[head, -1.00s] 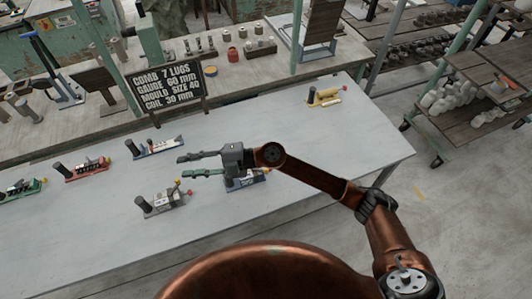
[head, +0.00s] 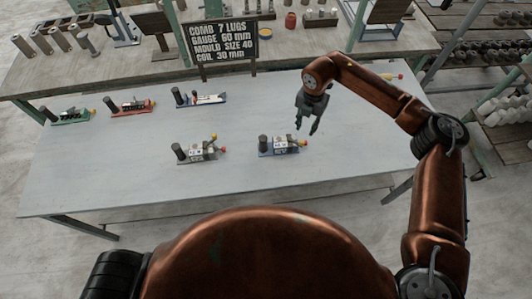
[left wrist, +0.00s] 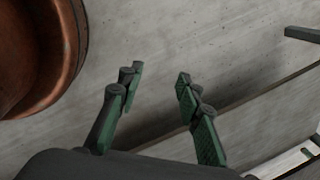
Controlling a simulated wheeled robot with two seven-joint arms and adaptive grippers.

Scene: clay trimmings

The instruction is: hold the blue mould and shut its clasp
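Two moulds on the pale table look blue. One (head: 280,147), with a blue-grey base, a dark upright post at its left and red and yellow tips at its right, stands at the front right. The other (head: 203,100), with a brighter blue base and a pale top, stands in the back row. I cannot tell how their clasps are set. My right gripper (head: 307,129) points down above and right of the front one, apart from it, fingers parted and empty. My left gripper (left wrist: 159,72) is open and empty in the left wrist view, and is out of the head view.
A grey mould (head: 197,151) stands left of the front blue one. Red (head: 131,107) and green (head: 70,117) moulds stand at the back left. A lettered black sign (head: 223,42) stands behind. The table's front left is clear.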

